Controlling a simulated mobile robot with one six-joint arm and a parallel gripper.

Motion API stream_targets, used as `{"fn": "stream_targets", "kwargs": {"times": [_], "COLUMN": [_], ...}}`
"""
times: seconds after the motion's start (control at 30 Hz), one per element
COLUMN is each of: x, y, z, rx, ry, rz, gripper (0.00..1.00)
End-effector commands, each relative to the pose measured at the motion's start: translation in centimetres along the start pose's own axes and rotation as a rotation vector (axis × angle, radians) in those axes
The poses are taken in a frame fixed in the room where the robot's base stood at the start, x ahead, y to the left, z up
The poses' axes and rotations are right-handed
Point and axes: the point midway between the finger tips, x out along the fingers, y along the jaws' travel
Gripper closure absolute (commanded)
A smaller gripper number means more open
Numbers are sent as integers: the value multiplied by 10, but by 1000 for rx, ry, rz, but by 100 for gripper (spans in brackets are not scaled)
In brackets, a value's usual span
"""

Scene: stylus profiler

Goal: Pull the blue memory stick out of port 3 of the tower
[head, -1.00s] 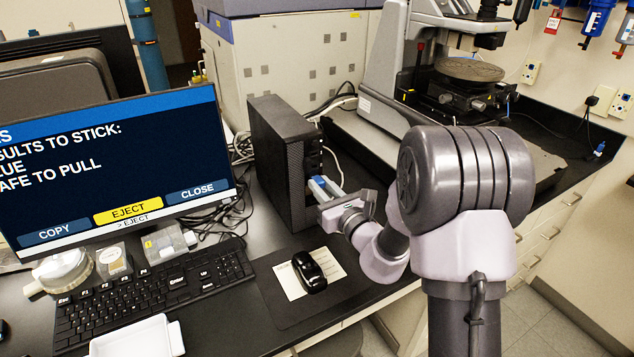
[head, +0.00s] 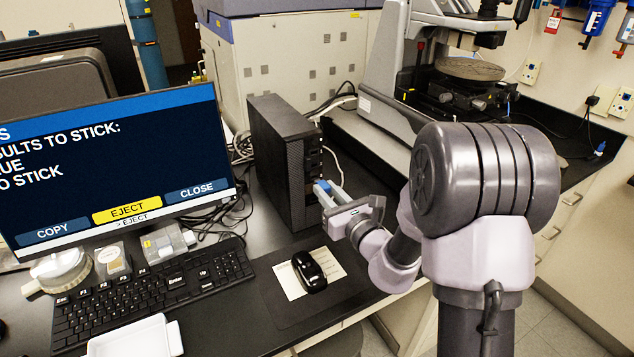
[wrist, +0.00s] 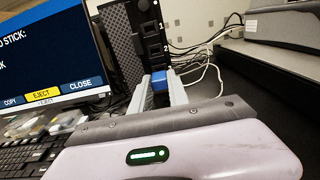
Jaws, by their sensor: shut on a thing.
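The blue memory stick (head: 321,187) is held between the two pale fingers of my gripper (head: 328,191), just in front of the port side of the black tower (head: 283,160). The wrist view shows the blue stick (wrist: 160,84) between the fingertips, below port labels 1 and 2 on the tower's face (wrist: 152,38). Port 3 is hidden behind the stick and fingers. The gap between stick and tower is hard to judge. The screen (head: 110,165) shows partly cut-off text ending in "O STICK", with a yellow EJECT button.
A keyboard (head: 150,295), a mouse (head: 309,271) on a pad and a white tray (head: 135,338) lie on the desk. Cables (wrist: 205,68) run beside the tower. The profiler (head: 395,75) stands behind at the right. The desk right of the mouse is fairly clear.

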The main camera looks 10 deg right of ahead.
Motion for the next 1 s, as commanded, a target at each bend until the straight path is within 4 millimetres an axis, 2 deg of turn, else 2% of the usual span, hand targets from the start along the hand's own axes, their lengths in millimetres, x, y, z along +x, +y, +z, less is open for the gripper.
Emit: {"fn": "stream_targets", "kwargs": {"times": [0.6,1.0], "x": [-22,-24], "y": [0,0], "z": [0,1], "rx": [0,0], "ry": [-1,-1], "rz": [0,0], "gripper": [100,100]}}
